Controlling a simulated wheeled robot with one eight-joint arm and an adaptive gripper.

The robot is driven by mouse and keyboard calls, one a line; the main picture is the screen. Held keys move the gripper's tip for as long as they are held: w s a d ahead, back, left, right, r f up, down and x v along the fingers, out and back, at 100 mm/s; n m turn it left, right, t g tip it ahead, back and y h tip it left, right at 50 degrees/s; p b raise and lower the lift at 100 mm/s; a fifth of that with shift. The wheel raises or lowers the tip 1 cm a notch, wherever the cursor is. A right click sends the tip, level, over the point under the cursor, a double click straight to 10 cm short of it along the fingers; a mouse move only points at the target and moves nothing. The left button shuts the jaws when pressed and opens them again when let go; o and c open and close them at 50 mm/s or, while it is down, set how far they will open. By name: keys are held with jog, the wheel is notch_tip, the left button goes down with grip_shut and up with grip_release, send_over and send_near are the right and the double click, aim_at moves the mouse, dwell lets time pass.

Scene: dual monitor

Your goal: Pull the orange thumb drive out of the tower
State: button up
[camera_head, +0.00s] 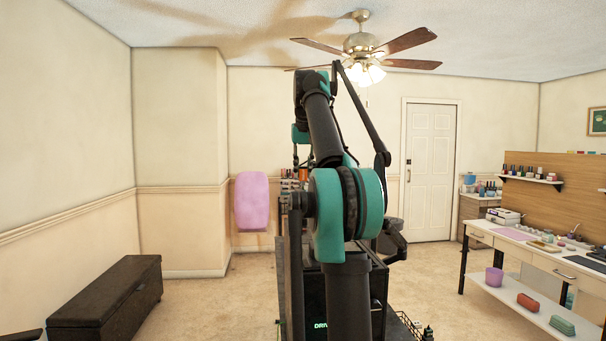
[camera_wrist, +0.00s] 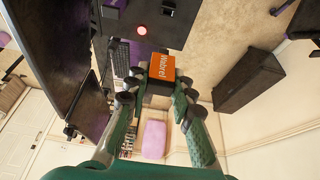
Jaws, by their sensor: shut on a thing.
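My gripper (camera_wrist: 160,86) shows in the wrist view, its green and dark fingers closed on an orange block with white lettering. I take this block to be the orange thumb drive (camera_wrist: 162,66); its lower part looks dark. In the head view my arm covers the middle, and gripper and drive are hidden. A dark case with green lit letters (camera_head: 320,325) shows behind the arm.
Large dark monitor panels (camera_wrist: 75,45) and a keyboard (camera_wrist: 120,58) stand left of the gripper in the wrist view. A pink padded shape (camera_head: 252,201) is left of my arm. A dark chest (camera_head: 105,298) sits at left, a work table (camera_head: 530,250) at right. Carpet between is clear.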

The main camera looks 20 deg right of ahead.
jog(key=shift+r, duration=0.85)
